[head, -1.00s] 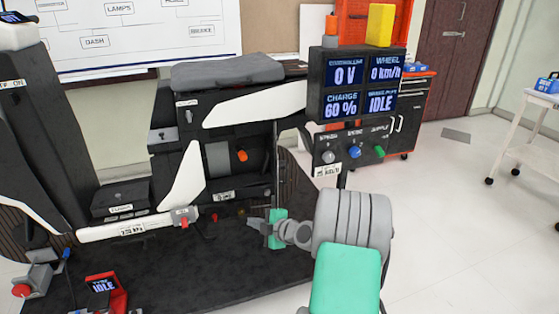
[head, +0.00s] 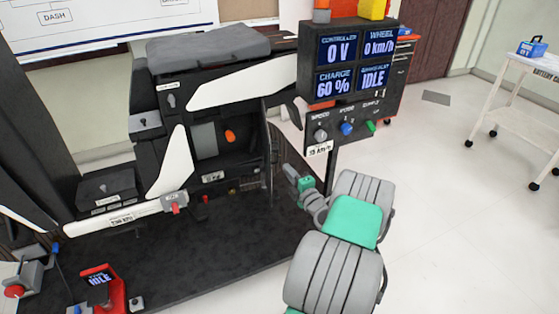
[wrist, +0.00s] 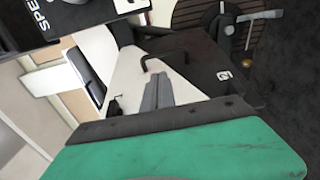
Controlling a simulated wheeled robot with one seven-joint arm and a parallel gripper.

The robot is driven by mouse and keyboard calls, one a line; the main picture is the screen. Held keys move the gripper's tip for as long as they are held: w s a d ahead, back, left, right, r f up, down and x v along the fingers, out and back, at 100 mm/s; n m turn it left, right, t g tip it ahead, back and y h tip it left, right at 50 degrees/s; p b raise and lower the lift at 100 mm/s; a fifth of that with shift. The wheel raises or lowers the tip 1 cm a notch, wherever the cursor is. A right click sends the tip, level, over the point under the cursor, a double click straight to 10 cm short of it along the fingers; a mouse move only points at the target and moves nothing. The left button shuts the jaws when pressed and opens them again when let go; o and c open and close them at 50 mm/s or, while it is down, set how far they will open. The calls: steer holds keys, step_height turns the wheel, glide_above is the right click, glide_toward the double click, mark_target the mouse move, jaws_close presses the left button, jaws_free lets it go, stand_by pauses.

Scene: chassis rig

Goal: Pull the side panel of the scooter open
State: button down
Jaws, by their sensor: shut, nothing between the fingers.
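The scooter (head: 215,62) stands on a dark platform, with its side compartment (head: 238,160) uncovered; an orange knob shows inside. The side panel (head: 268,150) appears as a thin dark edge standing out at the compartment's right side, seen almost edge-on. In the wrist view a white and black panel surface (wrist: 128,78) with a dark bent handle lies beyond the fingers; I take it for the panel's outer face. My gripper (head: 290,172) is shut and empty, just right of the panel edge. It also shows in the wrist view (wrist: 160,92). Whether it touches the panel cannot be told.
A display stand (head: 350,80) with knobs rises behind my gripper, close to it. A red-based device (head: 103,290) sits at the platform's front left. A white cart (head: 515,100) stands at the far right. The floor at right is clear.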

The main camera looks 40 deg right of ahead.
steer(key=x, duration=0.9)
steer(key=shift+a, duration=0.2)
